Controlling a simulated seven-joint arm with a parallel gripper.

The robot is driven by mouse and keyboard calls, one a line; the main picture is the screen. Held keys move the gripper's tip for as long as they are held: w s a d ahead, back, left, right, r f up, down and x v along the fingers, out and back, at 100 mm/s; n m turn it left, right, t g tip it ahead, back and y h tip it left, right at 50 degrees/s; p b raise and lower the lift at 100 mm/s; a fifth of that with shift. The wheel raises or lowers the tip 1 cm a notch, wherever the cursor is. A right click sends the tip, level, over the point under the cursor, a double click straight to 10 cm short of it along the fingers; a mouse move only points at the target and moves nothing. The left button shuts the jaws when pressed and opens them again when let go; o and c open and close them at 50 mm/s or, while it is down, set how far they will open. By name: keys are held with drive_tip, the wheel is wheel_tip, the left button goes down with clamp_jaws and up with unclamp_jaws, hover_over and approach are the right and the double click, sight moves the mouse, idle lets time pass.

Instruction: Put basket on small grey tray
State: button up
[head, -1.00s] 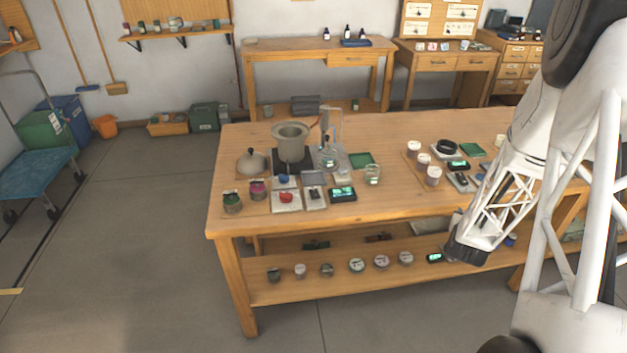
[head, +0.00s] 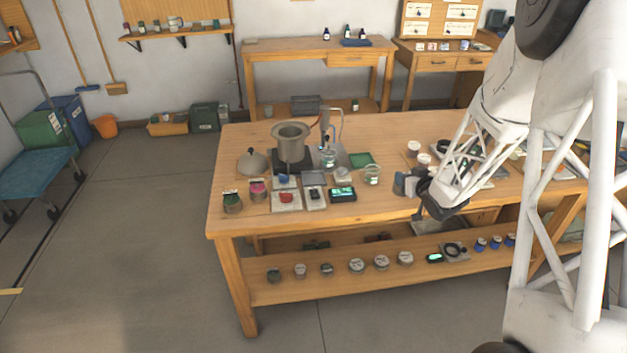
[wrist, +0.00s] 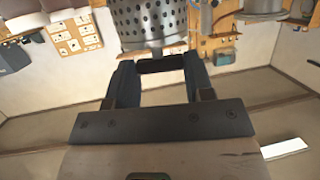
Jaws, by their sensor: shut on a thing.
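In the wrist view, the basket (wrist: 152,22) is a grey metal cylinder full of small holes, cut off by the top edge. My gripper (wrist: 160,66) is shut on the basket at its near side, with one dark finger on each side.
A metal pot (head: 291,135) on a dark stand and a domed lid (head: 252,162) stand at the left. A glass jar (head: 372,175) and a dark device with a green display (head: 342,194) are near the gripper.

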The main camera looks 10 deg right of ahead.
drive_tip(key=w+a+r+n+g+y, duration=0.1)
drive_tip(key=a+n+g+y, duration=0.3)
drive_tip(key=a, duration=0.8)
drive_tip(key=w+a+r+n+g+y, duration=0.1)
drive_tip(key=a+n+g+y, duration=0.4)
drive_tip(key=a, duration=0.7)
drive_tip(key=r+n+y, duration=0.1)
drive_tip(key=n+y, duration=0.1)
drive_tip(key=shift+a+n, duration=0.3)
drive_tip(key=shift+n, duration=0.1)
drive_tip(key=shift+w, duration=0.1)
drive_tip(key=w+f, duration=0.1)
drive_tip(key=w, duration=1.4)
drive_tip(key=shift+w+f, duration=0.25)
drive_tip(key=shift+w, duration=0.15)
drive_tip(key=shift+a, duration=0.1)
drive_tip(key=shift+f, duration=1.75)
drive_tip(key=shift+f, duration=0.7)
